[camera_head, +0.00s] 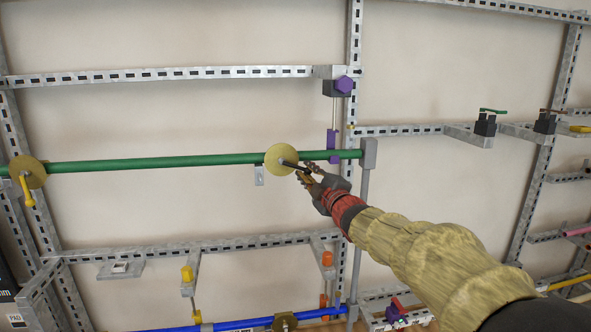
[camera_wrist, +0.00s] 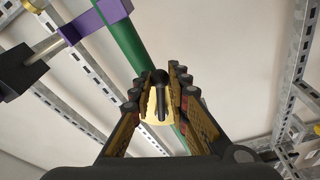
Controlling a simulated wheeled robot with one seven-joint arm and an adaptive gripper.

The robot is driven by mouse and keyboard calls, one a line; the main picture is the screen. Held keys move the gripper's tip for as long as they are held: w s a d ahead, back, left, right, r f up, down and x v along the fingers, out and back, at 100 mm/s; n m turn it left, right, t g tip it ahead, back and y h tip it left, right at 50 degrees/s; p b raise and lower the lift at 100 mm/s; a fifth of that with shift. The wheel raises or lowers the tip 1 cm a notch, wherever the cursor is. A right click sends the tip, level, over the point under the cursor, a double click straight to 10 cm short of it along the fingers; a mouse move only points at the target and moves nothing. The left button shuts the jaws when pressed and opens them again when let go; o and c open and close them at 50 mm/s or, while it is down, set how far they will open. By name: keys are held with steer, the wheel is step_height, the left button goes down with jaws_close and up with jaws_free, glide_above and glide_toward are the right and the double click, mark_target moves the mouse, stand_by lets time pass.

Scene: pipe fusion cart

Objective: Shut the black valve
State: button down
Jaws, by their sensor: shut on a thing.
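The black valve has a black lever handle (camera_wrist: 160,97) mounted on a round yellow-brass disc (camera_head: 278,158) on the green pipe (camera_head: 150,162). In the head view the lever slants down to the right from the disc's centre toward my gripper (camera_head: 306,178). In the wrist view the black lever stands between the two fingers of my gripper (camera_wrist: 158,100), with the yellow disc behind it. The fingers are shut on the lever. The far part of the lever is partly hidden by the fingers in the head view.
A second brass disc (camera_head: 27,172) with a yellow handle sits at the pipe's left end. A blue pipe (camera_head: 245,324) runs below. Purple clamps (camera_head: 344,84) and grey slotted rails (camera_head: 170,74) surround the valve. The wall area below the green pipe is open.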

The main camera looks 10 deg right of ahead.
steer(key=shift+a+f, duration=0.1)
steer(key=shift+f, duration=0.05)
steer(key=m+b, duration=0.1)
steer(key=f+m+b, duration=0.1)
steer(key=b, duration=0.1)
steer(key=shift+a+f+m+t, duration=0.1)
steer(key=shift+a+m+t, duration=0.2)
steer(key=shift+h, duration=0.3)
steer(key=m+b, duration=0.1)
steer(key=a+f+m+b, duration=0.1)
steer(key=b, duration=0.1)
steer(key=shift+m+b, duration=0.3)
stand_by(0.4)
